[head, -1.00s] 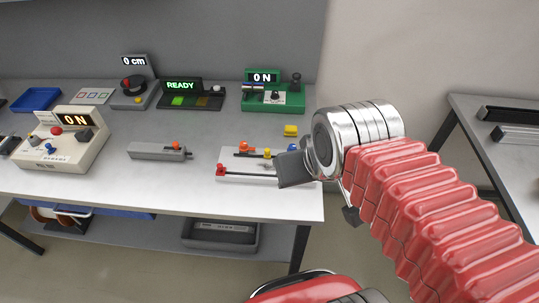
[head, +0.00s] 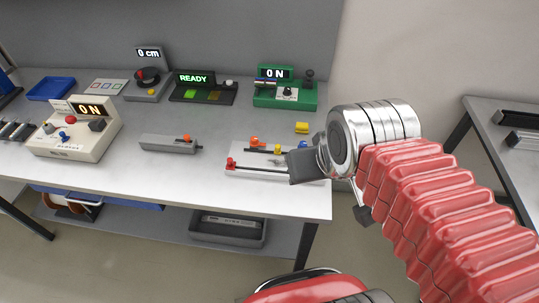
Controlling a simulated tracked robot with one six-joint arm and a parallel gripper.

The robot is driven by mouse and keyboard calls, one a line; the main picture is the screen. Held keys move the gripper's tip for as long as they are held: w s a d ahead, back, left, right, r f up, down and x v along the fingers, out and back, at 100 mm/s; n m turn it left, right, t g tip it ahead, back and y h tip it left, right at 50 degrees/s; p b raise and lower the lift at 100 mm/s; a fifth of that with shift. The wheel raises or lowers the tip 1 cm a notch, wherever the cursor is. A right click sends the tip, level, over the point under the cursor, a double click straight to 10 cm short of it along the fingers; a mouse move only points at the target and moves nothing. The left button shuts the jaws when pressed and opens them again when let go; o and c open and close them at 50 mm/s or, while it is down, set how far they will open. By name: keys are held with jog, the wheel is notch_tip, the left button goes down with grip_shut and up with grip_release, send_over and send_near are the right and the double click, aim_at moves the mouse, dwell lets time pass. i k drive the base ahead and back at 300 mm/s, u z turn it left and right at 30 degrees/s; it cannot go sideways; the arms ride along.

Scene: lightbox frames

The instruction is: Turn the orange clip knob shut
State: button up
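A white board (head: 255,173) lies near the right front of the table. It carries a small orange knob (head: 255,142) at its back edge, a yellow knob (head: 278,149), and a red knob (head: 231,162) at its left front. A second orange knob (head: 187,138) sits on a grey block (head: 168,145) to the left. I cannot tell which orange knob is the clip knob. My gripper (head: 292,167) is over the right part of the board and hides it. Its dark fingers point left, and their opening does not show. I see nothing held in it.
A yellow block (head: 302,128) lies behind the board. A green device (head: 286,95) reading 0 N, a READY panel (head: 203,88) and a 0 cm device (head: 147,80) stand along the back. A cream box (head: 75,135) stands at left. Bare tabletop lies in front of the grey block.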

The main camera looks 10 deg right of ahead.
aim_at(254, 143)
jog(key=k, duration=1.3)
jog(key=u, duration=0.45)
jog(key=i, duration=0.7)
jog(key=u, duration=0.4)
jog(key=i, duration=0.85)
jog(key=z, duration=0.25)
